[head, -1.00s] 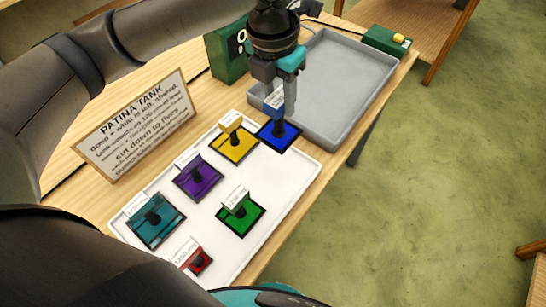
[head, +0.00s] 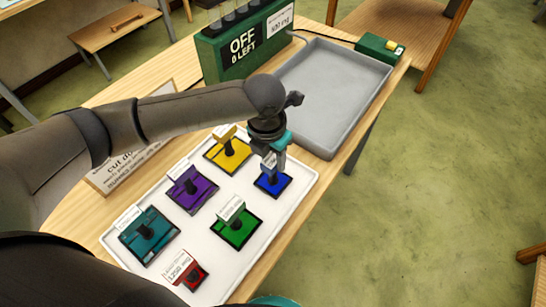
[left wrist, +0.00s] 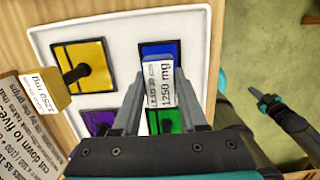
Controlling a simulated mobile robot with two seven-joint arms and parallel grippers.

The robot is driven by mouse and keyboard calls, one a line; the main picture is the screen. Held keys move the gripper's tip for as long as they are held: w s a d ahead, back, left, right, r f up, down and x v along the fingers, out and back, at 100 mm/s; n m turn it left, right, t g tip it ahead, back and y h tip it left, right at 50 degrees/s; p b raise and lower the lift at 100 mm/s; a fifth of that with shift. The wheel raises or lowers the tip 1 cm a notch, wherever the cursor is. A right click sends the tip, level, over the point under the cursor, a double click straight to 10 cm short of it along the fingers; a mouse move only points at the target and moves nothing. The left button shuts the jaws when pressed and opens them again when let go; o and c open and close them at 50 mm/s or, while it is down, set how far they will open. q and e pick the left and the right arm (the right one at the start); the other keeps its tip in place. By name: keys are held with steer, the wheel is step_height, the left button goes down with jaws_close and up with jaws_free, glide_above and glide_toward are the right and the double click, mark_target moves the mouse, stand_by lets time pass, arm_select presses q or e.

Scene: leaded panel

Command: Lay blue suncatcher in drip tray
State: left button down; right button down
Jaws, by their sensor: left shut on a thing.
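The blue suncatcher (head: 271,185) is a dark-framed blue square with a black knob and a white tag. It is over the right edge part of the white tray (head: 288,212), level or nearly so; I cannot tell whether it touches the tray. My left gripper (head: 270,165) is shut on it from above. In the left wrist view the blue pane (left wrist: 160,47) shows beyond the fingers, partly hidden by its tag. The drip tray (head: 330,92), grey and rimmed, is empty and lies behind it. A dark and teal gripper (left wrist: 262,98) shows at the right; its jaw state is unclear.
Yellow (head: 228,155), purple (head: 192,190), teal (head: 148,235), green (head: 236,230) and red (head: 190,275) suncatchers stand on the white tray. A green tank (head: 245,45) reading "OFF 0 LEFT" stands left of the drip tray. A sign (head: 105,180) is partly behind my arm.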

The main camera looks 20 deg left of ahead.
arm_select(q)
steer(key=shift+c, duration=2.2)
jaws_free()
steer(key=shift+f, duration=0.1)
step_height(320, 180, up, 12)
steer(key=s+p, duration=0.1)
steer(key=shift+s+a, duration=0.15)
steer(key=shift+a, duration=0.05)
